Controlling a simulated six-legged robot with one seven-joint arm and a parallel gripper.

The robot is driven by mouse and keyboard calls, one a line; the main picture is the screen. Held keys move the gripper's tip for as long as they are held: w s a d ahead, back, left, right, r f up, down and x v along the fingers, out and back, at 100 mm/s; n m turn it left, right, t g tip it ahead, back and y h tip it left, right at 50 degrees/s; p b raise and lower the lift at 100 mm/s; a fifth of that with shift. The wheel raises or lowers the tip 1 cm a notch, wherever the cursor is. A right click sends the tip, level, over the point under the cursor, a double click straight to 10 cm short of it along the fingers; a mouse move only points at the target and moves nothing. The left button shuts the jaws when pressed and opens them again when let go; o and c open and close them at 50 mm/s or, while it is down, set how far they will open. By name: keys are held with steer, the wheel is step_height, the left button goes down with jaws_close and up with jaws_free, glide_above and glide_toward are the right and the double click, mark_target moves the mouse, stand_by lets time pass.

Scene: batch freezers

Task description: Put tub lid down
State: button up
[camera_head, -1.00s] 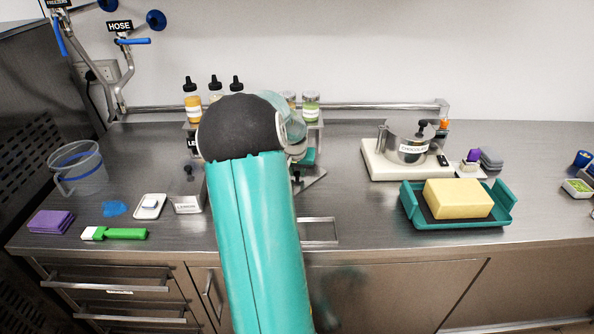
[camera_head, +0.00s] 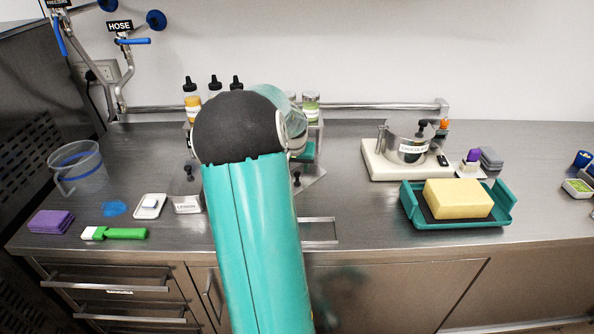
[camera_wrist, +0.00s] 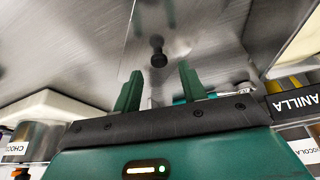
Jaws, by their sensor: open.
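The tub lid is a flat metal plate (camera_wrist: 205,50) with a black knob (camera_wrist: 158,52) in the wrist view. In the head view its right part (camera_head: 315,174) shows on the counter beside my arm, with the knob at its left; the rest is hidden. My gripper (camera_wrist: 155,78) has two green fingers spread apart and empty. The knob stands just beyond the fingertips, apart from them.
A lemon-labelled metal tub (camera_head: 187,205) stands left of my arm. A bottle rack is behind. A chocolate pot (camera_head: 410,148) on a white base and a teal tray (camera_head: 455,224) with a yellow block stand right. Bare counter (camera_head: 360,205) lies between.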

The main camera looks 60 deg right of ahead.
steer(key=v, duration=0.9)
steer(key=shift+r, duration=0.1)
steer(key=w+a+r+n+t+y, duration=0.1)
steer(key=w+a+r+n, duration=0.15)
steer(key=a, duration=0.75)
steer(key=w+a+r+n+t+y, duration=0.15)
steer(key=w+a, duration=0.25)
steer(key=a, duration=0.6)
steer(key=w+a+r+n+t, duration=0.1)
steer(key=w+a+r+n, duration=0.2)
steer(key=a, duration=0.6)
steer(key=s+a+f+n+y, duration=0.1)
steer(key=s+a+n, duration=0.2)
steer(key=a, duration=0.9)
steer(key=s+a+n+y, duration=0.1)
steer(key=s+a+n, duration=0.3)
steer(key=a, duration=0.8)
steer(key=shift+s+f+t, duration=0.35)
steer(key=shift+s+f, duration=0.05)
steer(key=shift+s, duration=0.45)
